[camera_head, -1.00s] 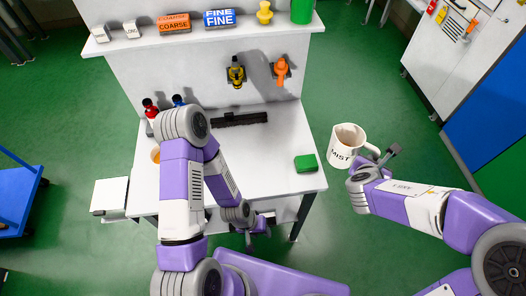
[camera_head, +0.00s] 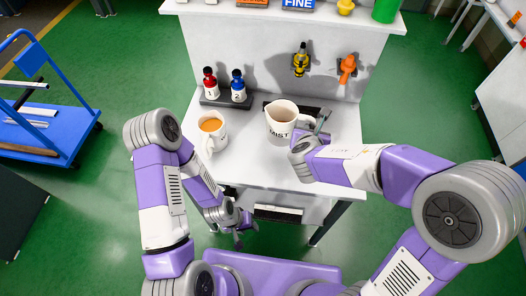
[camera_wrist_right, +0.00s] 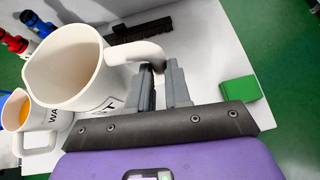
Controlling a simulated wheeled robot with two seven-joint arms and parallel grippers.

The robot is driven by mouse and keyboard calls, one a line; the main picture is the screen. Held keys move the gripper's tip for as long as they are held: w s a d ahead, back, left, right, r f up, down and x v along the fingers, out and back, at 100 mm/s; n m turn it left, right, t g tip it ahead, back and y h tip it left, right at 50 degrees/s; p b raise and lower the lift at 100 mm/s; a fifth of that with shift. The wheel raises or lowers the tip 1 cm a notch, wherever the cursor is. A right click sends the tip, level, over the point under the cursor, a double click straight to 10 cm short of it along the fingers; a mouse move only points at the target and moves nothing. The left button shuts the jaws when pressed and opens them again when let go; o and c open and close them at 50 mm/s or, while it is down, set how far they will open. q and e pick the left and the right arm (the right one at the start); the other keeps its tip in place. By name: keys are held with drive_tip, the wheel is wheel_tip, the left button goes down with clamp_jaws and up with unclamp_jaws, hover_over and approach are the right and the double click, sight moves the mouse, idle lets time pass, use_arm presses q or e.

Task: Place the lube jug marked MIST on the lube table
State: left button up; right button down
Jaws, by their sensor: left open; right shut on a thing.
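The white jug marked MIST (camera_head: 280,122) is over the white table (camera_head: 262,176) in the head view, upright or nearly so. My right gripper (camera_head: 319,125) is shut on its handle. In the right wrist view the jug (camera_wrist_right: 62,78) is at the left, its handle running to my right fingers (camera_wrist_right: 160,84). I cannot tell whether its base touches the table. My left gripper (camera_head: 240,228) is open and empty, low in front of the table's front edge.
A second white jug with orange liquid (camera_head: 211,128) stands left of the MIST jug. Red (camera_head: 210,83) and blue (camera_head: 238,86) bottles stand behind it. A black brush (camera_wrist_right: 148,27) lies behind the jug. A green block (camera_wrist_right: 240,90) lies at the right.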

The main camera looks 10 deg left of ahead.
drive_tip(key=n+y, duration=0.1)
hover_over(286, 142)
drive_tip(key=d, duration=0.1)
drive_tip(key=shift+s+f+b, duration=0.1)
drive_tip(key=shift+f+b, duration=0.25)
drive_tip(key=shift+b, duration=0.1)
drive_tip(key=f, duration=0.1)
drive_tip(key=f+b, duration=0.1)
drive_tip(key=f, duration=0.1)
drive_tip(key=a+f+b, duration=0.1)
drive_tip(key=f, duration=0.1)
drive_tip(key=shift+s+f, duration=0.1)
drive_tip(key=shift+f, duration=0.15)
drive_tip(key=shift+f+b, duration=0.95)
drive_tip(key=shift+f, duration=1.2)
drive_tip(key=c, duration=1.5)
unclamp_jaws()
drive_tip(key=shift+f, duration=0.2)
drive_tip(key=o, duration=0.4)
drive_tip(key=shift+r, duration=0.2)
